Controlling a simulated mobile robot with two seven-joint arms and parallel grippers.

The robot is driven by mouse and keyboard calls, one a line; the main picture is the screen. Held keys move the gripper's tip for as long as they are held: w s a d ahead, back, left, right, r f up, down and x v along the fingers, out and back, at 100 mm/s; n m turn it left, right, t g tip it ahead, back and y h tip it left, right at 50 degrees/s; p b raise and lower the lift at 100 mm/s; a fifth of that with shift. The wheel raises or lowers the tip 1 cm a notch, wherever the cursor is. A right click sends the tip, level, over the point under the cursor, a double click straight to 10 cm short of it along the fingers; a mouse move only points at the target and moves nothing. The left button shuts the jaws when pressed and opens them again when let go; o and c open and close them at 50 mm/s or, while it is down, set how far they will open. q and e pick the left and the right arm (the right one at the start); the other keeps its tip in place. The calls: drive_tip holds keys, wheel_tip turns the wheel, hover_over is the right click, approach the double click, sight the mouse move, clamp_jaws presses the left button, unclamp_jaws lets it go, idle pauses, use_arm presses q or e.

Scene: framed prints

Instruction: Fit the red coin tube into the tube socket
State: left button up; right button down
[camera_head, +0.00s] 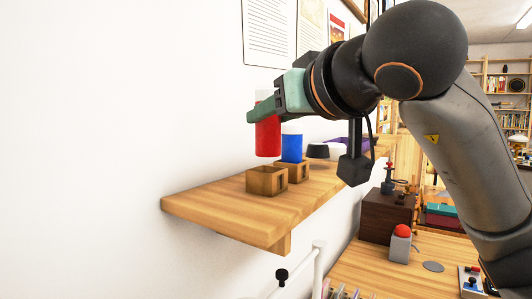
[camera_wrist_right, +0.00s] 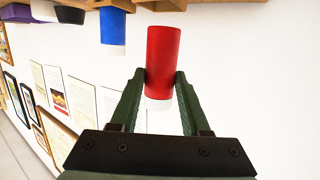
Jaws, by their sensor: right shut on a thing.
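The red coin tube (camera_head: 267,137) is upright in the head view, held a little above an open square wooden socket (camera_head: 264,183) on the wall shelf. In the right wrist view the red tube (camera_wrist_right: 164,62) sits between the two green fingers of my right gripper (camera_wrist_right: 158,90). The wooden socket (camera_wrist_right: 162,4) shows just beyond the tube's red end, with a small apparent gap. The socket's inside is mostly hidden. My left gripper is in neither view.
A blue tube (camera_head: 292,147) stands in a second wooden socket (camera_head: 297,170) just behind. A dark-topped white round thing (camera_head: 318,151) and a purple thing (camera_head: 355,144) lie farther along the shelf (camera_head: 225,212). The white wall (camera_head: 90,150) is close on the left. The shelf's near end is clear.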

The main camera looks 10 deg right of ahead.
sight(278, 150)
drive_tip(key=shift+w+f, duration=0.5)
drive_tip(key=shift+f, duration=0.1)
drive_tip(key=shift+w+d+f, duration=0.1)
drive_tip(key=shift+w+f, duration=0.3)
drive_tip(key=shift+f, duration=0.1)
wheel_tip(278, 150, down, 3)
drive_tip(key=shift+f+b, duration=0.2)
drive_tip(key=shift+b, duration=0.1)
drive_tip(key=shift+s+f, duration=0.1)
drive_tip(key=shift+s, duration=0.05)
drive_tip(key=c, duration=0.8)
unclamp_jaws()
drive_tip(key=shift+o, duration=1.4)
drive_tip(key=shift+w+f, duration=0.1)
drive_tip(key=shift+w, duration=0.35)
drive_tip(key=shift+o, duration=0.7)
drive_tip(key=shift+s, duration=0.15)
drive_tip(key=shift+s+r, duration=0.3)
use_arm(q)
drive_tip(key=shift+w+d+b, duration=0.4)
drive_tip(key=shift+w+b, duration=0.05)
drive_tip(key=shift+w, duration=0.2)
use_arm(e)
drive_tip(key=v, duration=1.1)
drive_tip(key=shift+s, duration=0.4)
